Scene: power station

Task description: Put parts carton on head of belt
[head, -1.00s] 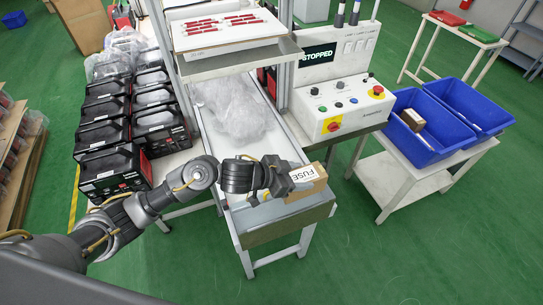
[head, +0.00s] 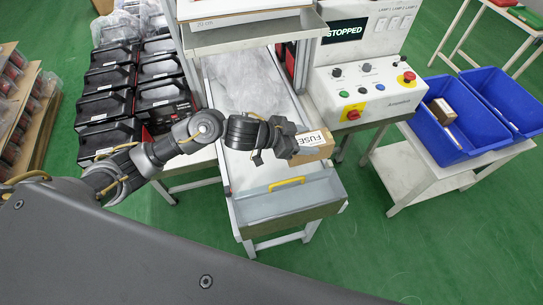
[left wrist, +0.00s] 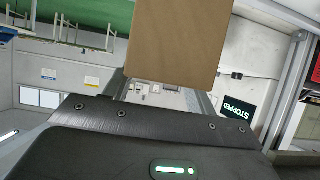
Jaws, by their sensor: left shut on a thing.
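The parts carton (head: 314,147) is a small brown box with a white label reading FUSE. My left gripper (head: 292,146) is shut on it and holds it above the right side of the belt's near end. In the left wrist view the carton (left wrist: 176,45) is a plain brown face at the top centre. The belt (head: 247,160) runs away from me between pale rails, with a clear plastic-wrapped bundle (head: 247,92) farther along. Its near end has a greyish tray-like section (head: 285,200) with a yellow handle. My right gripper is not in view.
A control panel (head: 366,90) with buttons and a STOPPED display (head: 348,31) stands right of the belt. Blue bins (head: 437,140) sit on a side table (head: 403,172). Black units (head: 108,108) stand in rows at left. A shelf (head: 250,38) overhangs the belt.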

